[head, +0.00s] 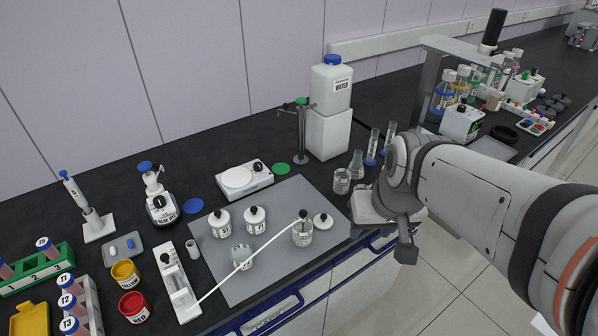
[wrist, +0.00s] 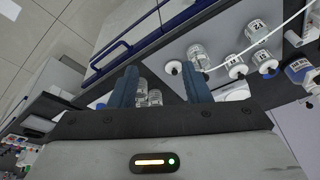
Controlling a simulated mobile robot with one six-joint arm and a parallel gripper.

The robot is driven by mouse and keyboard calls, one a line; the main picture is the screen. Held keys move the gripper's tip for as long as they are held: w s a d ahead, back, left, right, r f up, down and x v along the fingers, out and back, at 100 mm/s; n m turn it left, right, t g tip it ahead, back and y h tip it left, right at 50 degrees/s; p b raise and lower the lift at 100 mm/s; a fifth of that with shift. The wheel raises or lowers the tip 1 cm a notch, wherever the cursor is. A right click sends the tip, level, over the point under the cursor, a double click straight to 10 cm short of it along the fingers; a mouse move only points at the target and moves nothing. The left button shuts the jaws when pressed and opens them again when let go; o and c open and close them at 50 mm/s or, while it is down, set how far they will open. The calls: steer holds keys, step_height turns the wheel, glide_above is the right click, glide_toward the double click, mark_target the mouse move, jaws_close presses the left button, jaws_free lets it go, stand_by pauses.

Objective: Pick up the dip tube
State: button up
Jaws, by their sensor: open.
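The dip tube appears to be the part with a dark knob (head: 303,214) at the end of a thin white line, standing in a glass jar (head: 302,235) on the grey mat. The line (head: 250,258) runs down left to a white device (head: 178,285). In the wrist view the line (wrist: 262,43) reaches the same jar (wrist: 197,56), just beyond the right finger. My gripper (head: 406,245) is open and empty, right of the mat, past the bench's front edge. Both fingers also show in the wrist view (wrist: 158,72). The tube's lower end is unclear.
Two lidded white jars (head: 219,223), another glass jar (head: 242,257) and a loose lid (head: 323,221) sit on the mat (head: 285,195). Glassware (head: 342,181) stands near my arm. A blue rail (head: 270,312) runs along the bench front.

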mark_target(304, 212)
steer(key=shift+w+a+f+n+t+y+b, duration=0.1)
steer(key=shift+w+a+f+n+y+b, duration=0.3)
steer(key=shift+w+a+f, duration=1.85)
steer(key=shift+w+a+f+n+t+y+b, duration=0.1)
steer(key=shift+w+a+f+n+y+b, duration=0.25)
steer(key=shift+w+a+f, duration=1.9)
steer(key=shift+w+a+f+n+t+y+b, duration=0.1)
steer(key=shift+w+a+f+n+y+b, duration=0.3)
steer(key=shift+w+a+f, duration=1.85)
steer(key=shift+w+d+f, duration=0.1)
steer(key=shift+w+d, duration=0.3)
steer(key=shift+w, duration=0.2)
steer(key=shift+w+d+f, duration=0.1)
steer(key=shift+w+d, duration=0.3)
steer(key=shift+w, duration=0.2)
steer(key=shift+c, duration=0.3)
jaws_close()
